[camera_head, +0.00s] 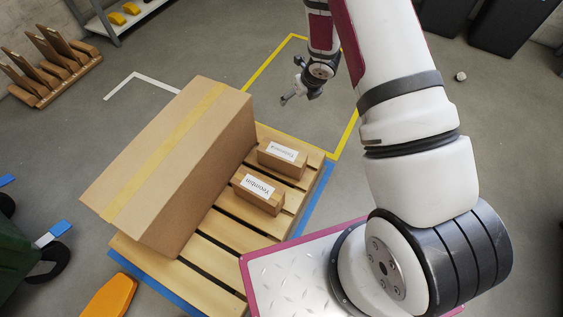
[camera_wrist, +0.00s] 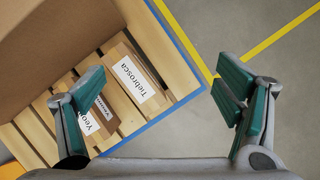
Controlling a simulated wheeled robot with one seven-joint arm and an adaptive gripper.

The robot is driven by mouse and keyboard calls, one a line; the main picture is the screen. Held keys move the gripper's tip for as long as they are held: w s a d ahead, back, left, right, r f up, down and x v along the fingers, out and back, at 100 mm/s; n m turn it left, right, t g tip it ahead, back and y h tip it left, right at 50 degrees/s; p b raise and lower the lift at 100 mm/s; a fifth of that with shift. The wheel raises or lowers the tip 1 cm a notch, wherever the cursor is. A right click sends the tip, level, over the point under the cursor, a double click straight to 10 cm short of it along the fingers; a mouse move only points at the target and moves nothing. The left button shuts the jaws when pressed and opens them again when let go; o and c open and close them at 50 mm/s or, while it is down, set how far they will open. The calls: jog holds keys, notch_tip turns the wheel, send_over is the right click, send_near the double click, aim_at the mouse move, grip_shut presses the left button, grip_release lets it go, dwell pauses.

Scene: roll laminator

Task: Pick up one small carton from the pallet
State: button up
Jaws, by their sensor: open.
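Two small brown cartons with white labels lie on the wooden pallet (camera_head: 205,258). The farther carton (camera_head: 283,159) is near the pallet's far right corner; in the wrist view it (camera_wrist: 137,82) shows a label reading "Tiebrosca". The nearer carton (camera_head: 258,193) is beside it, apart by a small gap; in the wrist view it (camera_wrist: 98,121) is partly hidden by a finger. My gripper (camera_head: 294,92) is beyond the pallet's far edge in the head view, above floor level. In the wrist view my gripper (camera_wrist: 150,100) has its fingers wide apart, with nothing held between them.
A large taped carton (camera_head: 185,160) fills the left part of the pallet and stands much taller than the small cartons. Yellow floor lines (camera_head: 262,72) run beyond the pallet. An orange object (camera_head: 110,297) lies at the front left. Open floor lies behind the pallet.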

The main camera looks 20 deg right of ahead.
aim_at(285, 153)
jog(key=s+a+f+n+b, duration=0.1)
jog(key=s+f+n, duration=0.1)
jog(key=f, duration=0.4)
jog(key=s+a+f+n+g+y+b, duration=0.1)
jog(key=s+f+n, duration=0.1)
jog(key=f, duration=0.4)
jog(key=s+a+f+n+g+y+b, duration=0.1)
jog(key=s+f+n+b, duration=0.1)
jog(key=f, duration=0.4)
jog(key=shift+a+f+n, duration=0.1)
jog(key=shift+f+n, duration=0.1)
jog(key=shift+n, duration=0.5)
jog(key=b+x, duration=0.3)
jog(key=x, duration=0.5)
jog(key=shift+a, duration=0.1)
jog(key=shift+w+a+b+x, duration=0.15)
jog(key=shift+b+x, duration=0.6)
jog(key=shift+x, duration=0.65)
jog(key=shift+w+a+b+x, duration=0.15)
jog(key=shift+b+x, duration=0.6)
jog(key=shift+x, duration=0.6)
jog(key=shift+r, duration=0.25)
jog(key=c, duration=1.7)
